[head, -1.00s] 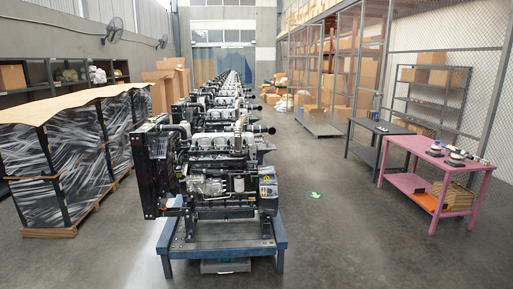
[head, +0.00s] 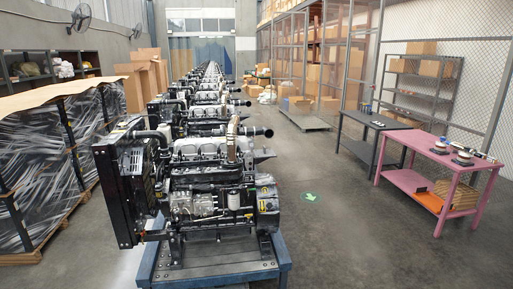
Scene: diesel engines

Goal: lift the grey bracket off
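The nearest diesel engine (head: 215,190) stands ahead of me, with a black radiator (head: 125,185) on its left side. It rests on a blue-framed stand (head: 215,272). Grey metal parts show along its top and front side, but I cannot tell which of them, if any, is the grey bracket. Neither of my grippers is in view.
More engines (head: 205,98) stand in a long row behind. Wrapped pallets (head: 40,150) are at the left. A pink table (head: 450,165) with small items and a dark table (head: 375,125) stand at the right.

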